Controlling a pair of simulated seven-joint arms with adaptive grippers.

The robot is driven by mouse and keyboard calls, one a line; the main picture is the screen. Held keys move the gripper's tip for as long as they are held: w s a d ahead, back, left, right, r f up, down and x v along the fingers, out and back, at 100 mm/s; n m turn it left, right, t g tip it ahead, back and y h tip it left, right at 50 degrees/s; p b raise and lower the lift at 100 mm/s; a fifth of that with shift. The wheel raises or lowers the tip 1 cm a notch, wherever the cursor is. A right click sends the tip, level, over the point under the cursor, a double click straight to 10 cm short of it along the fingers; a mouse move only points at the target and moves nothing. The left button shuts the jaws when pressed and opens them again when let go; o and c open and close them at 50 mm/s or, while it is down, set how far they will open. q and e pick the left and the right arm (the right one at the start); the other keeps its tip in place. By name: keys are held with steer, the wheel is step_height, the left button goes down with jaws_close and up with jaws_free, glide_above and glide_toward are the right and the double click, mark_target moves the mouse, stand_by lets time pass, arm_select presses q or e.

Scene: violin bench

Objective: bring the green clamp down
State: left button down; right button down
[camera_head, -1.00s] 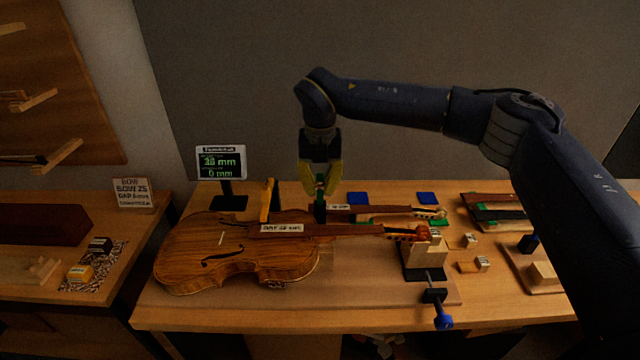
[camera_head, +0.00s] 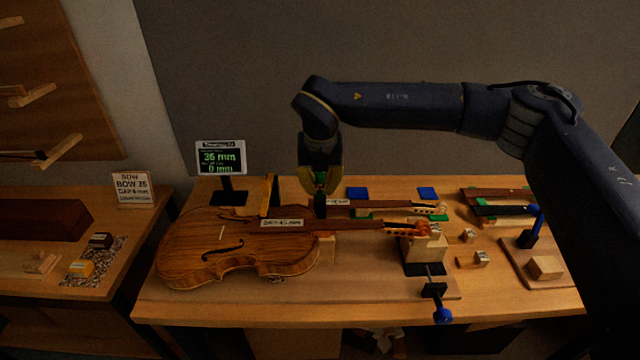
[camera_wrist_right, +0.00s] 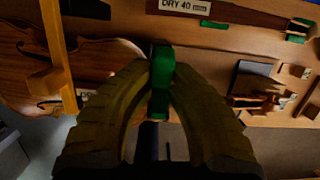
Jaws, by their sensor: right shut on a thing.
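My right gripper (camera_head: 320,187) is shut on the green clamp (camera_wrist_right: 161,80), its yellow fingers on both sides of it in the right wrist view. In the head view the clamp shows as a small green piece between the fingertips, above a dark upright post (camera_head: 320,206) behind the violin's neck. I cannot tell whether the clamp touches anything below. The violin (camera_head: 237,247) lies on the bench with a label on its neck. The left gripper does not show.
A display (camera_head: 221,157) reading 36 mm stands behind the violin. A yellow-orange upright (camera_head: 269,196) is left of the gripper. A wooden block with a black base (camera_head: 424,252) holds the scroll end. A second neck (camera_head: 375,206) and blue pads lie behind.

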steer(key=c, duration=1.3)
jaws_free()
steer(key=shift+f, duration=0.1)
steer(key=shift+v, duration=6.05)
steer(key=shift+o, duration=0.3)
